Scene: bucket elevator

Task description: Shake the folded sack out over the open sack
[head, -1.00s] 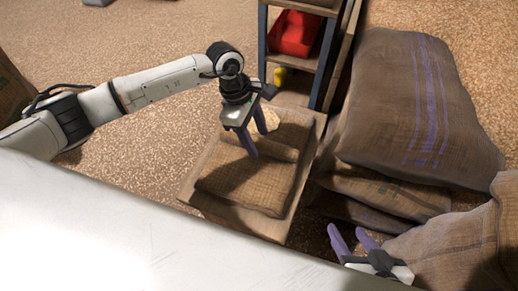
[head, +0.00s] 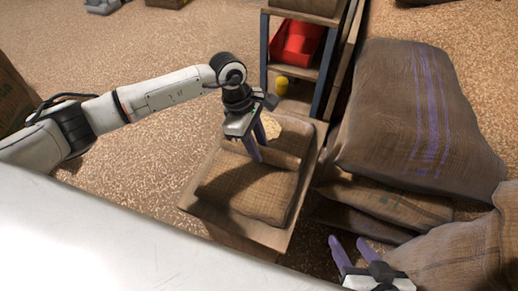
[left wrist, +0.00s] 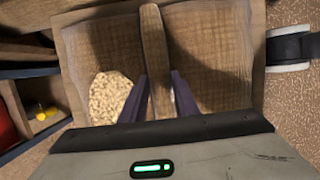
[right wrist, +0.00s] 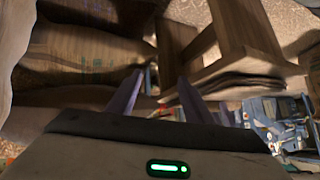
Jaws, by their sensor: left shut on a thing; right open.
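The folded burlap sack (head: 248,192) lies flat on a low wooden stand (head: 196,205). My left gripper (head: 261,152) points down at it and is shut on its raised middle fold, which shows between the fingers in the left wrist view (left wrist: 155,45). A pale grainy patch (head: 287,128) lies beside the fold, partly behind the gripper. My right gripper (head: 348,240) is open and empty, low at the lower right. A burlap sack (head: 455,262) is beside it, cut off by the picture edge; I cannot tell whether this is the open sack, as no mouth shows.
Stacked full sacks (head: 410,120), the top one with purple stripes, fill the right side. A wooden shelf with a red bin (head: 297,40) and a yellow object (head: 281,84) stands behind the stand. The floor left of the stand is clear.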

